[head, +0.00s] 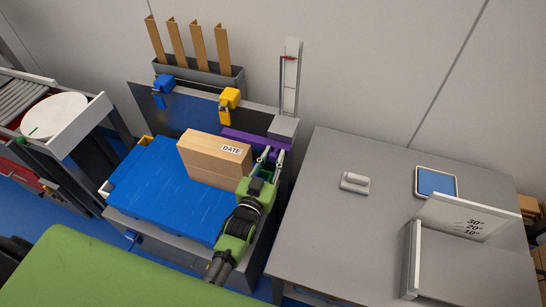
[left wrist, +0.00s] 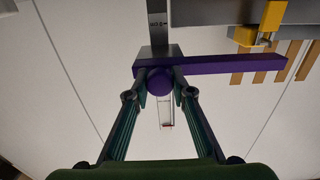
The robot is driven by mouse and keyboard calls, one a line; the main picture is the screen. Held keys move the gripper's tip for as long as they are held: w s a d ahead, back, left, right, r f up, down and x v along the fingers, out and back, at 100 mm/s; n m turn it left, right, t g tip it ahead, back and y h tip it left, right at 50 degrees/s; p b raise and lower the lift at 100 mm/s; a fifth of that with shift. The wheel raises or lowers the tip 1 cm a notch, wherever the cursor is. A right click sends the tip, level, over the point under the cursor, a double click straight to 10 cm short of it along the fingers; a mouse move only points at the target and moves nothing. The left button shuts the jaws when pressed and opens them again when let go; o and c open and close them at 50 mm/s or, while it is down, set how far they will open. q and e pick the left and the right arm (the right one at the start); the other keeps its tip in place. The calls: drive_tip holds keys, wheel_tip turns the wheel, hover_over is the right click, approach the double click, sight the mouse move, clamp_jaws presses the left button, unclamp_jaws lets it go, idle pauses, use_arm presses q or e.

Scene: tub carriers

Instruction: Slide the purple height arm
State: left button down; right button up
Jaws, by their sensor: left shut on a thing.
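The purple height arm (head: 238,135) is a flat bar low at the back of the machine, beside the grey upright. In the left wrist view the bar (left wrist: 225,66) runs sideways, with a round purple knob (left wrist: 159,81) near one end. My left gripper (head: 271,156) reaches in from the front, and its fingers (left wrist: 159,84) are shut on the knob, one on each side. My right gripper is not in view.
A cardboard box marked DATE (head: 205,158) stands on the blue bed (head: 165,195), close left of my gripper. Yellow (head: 229,98) and blue (head: 163,84) clamps hang behind. A tall scale (head: 291,75) rises behind the arm. A grey table (head: 330,220) is at right.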

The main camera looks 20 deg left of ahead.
use_arm(q)
drive_tip(key=shift+w+r, duration=0.15)
drive_tip(key=shift+r, duration=0.3)
drive_tip(key=c, duration=1.8)
unclamp_jaws()
drive_tip(key=shift+o, duration=0.2)
drive_tip(key=shift+f, duration=0.1)
drive_tip(key=shift+s+f, duration=0.1)
drive_tip(key=shift+s, duration=0.1)
drive_tip(key=s, duration=1.2)
drive_tip(key=shift+a, duration=0.2)
drive_tip(key=shift+w, duration=0.1)
